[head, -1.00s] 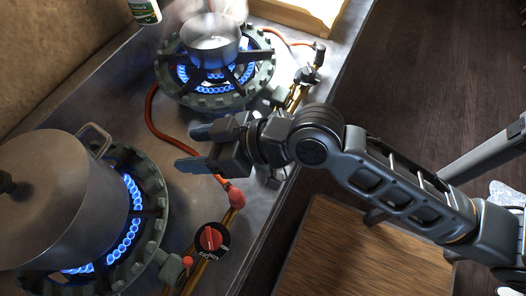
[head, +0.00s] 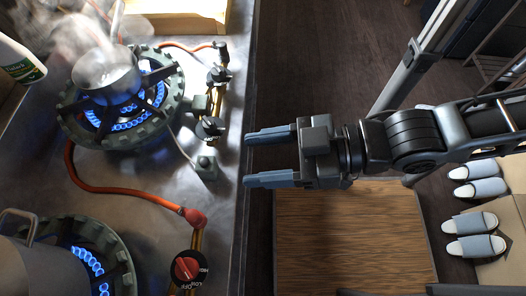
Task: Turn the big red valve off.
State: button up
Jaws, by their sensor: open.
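The big red valve (head: 187,268) is a round red knob on a black dial with white lettering, at the bottom of the head view near the counter's front edge. It sits on a brass pipe below an orange hose end (head: 195,217). My gripper (head: 258,161) is open and empty. Its two fingers point left, just past the counter's front edge, above and to the right of the valve and apart from it. The knob is not covered by anything.
The near burner (head: 100,262) burns blue under a large pot (head: 20,240). The far burner (head: 125,125) burns under a steaming small pot (head: 105,75). Smaller black valves (head: 209,128) sit along the counter edge. A wooden table (head: 350,235) stands below my gripper.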

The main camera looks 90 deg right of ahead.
aim_at(186, 268)
jog(key=k+u, duration=0.15)
jog(key=u, duration=0.3)
jog(key=k+l+u, duration=0.2)
jog(key=u, duration=0.15)
jog(key=k+l+u, duration=0.25)
jog(key=u, duration=0.15)
jog(key=k+l+u, duration=0.35)
jog(key=i+j, duration=0.05)
